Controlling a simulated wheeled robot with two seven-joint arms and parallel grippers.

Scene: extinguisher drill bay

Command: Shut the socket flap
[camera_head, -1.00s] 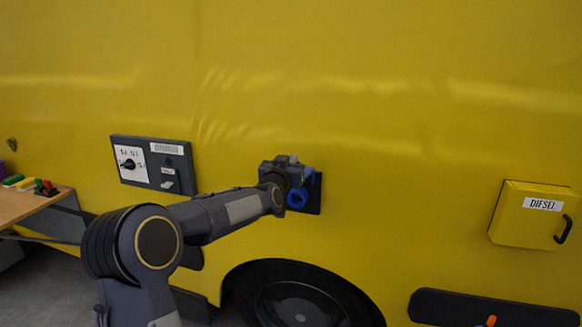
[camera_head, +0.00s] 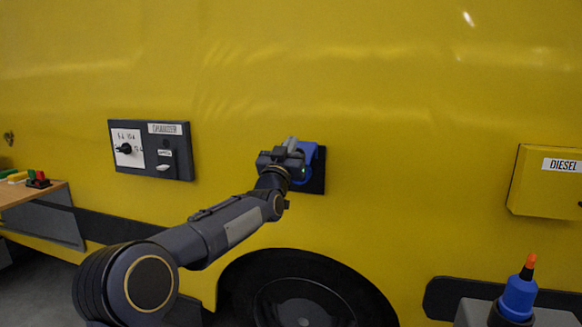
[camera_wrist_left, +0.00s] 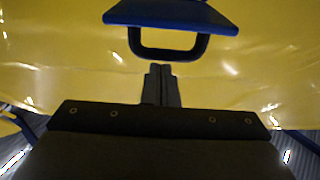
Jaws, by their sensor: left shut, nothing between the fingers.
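The blue socket flap (camera_head: 309,151) stands out from the yellow wall at the top of the socket, so it looks open. In the left wrist view the flap (camera_wrist_left: 172,13) is seen at the top, with a dark loop-shaped handle (camera_wrist_left: 168,54) under it. My left gripper (camera_head: 291,146) is at the socket, in front of the flap's left part. Its fingers (camera_wrist_left: 161,84) are together and empty, just below the loop in the picture; I cannot tell whether they touch it. My gripper and wrist hide much of the socket (camera_head: 319,180). My right gripper is not in view.
A grey panel with a knob (camera_head: 180,140) is on the wall to the left. A yellow DIESEL box (camera_head: 545,190) is on the right. A blue object with an orange tip (camera_head: 519,298) stands at bottom right. A wooden table (camera_head: 35,191) is at far left.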

